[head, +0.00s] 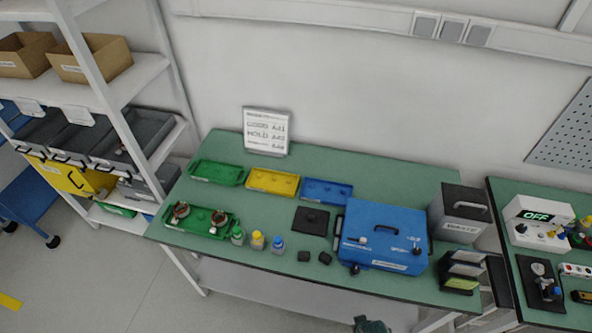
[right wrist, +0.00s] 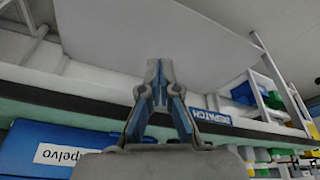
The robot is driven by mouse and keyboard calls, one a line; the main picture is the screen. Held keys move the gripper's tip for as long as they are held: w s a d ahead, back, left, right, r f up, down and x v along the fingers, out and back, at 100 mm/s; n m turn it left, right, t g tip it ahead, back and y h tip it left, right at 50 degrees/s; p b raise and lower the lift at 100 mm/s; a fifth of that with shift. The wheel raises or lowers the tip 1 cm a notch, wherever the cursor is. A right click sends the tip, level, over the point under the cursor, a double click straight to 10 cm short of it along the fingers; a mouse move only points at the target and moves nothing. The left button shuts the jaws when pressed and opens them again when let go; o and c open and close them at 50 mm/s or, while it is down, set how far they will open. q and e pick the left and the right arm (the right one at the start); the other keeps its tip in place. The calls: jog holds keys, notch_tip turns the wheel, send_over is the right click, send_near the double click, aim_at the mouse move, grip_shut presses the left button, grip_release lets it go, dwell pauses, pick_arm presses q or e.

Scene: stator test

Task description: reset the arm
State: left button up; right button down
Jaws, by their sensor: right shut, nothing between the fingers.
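My right gripper (right wrist: 160,75) shows in the right wrist view with its fingertips together and nothing between them. It is in front of a plain light surface and apart from the objects around it. A small dark part at the bottom edge of the head view (head: 372,325) may be the tip of one of my arms; I cannot tell. My left gripper is in neither view. The green-topped table (head: 330,160) carries a blue test box (head: 385,237), a green tray with copper-coloured stators (head: 200,219), and empty green, yellow and blue trays (head: 325,191) behind.
A white sign (head: 266,131) stands at the table's back. A dark waste bin (head: 458,212) stands right of the blue box. A shelf rack (head: 100,100) with boxes is at the left. In the right wrist view a blue box (right wrist: 30,150) and a dispatch label (right wrist: 210,116) show.

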jog(key=s+d+f+g+b, duration=0.1)
jog(key=s+f, duration=0.2)
jog(key=f, duration=0.8)
jog(key=s+d+f+b, duration=0.1)
jog(key=s+f, duration=0.1)
jog(key=f, duration=1)
pick_arm(q)
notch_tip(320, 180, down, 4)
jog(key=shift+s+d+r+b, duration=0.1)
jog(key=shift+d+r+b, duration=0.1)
jog(key=shift+b, duration=0.5)
pick_arm(e)
jog(key=s+d+f+g, duration=0.1)
jog(key=s+f, duration=1.2)
jog(key=s, duration=0.3)
jog(key=shift+d+f, duration=0.35)
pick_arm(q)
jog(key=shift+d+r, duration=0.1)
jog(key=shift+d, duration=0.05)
pick_arm(e)
jog(key=shift+d+f, duration=0.1)
jog(key=shift+d, duration=0.1)
jog(key=shift+a, duration=0.1)
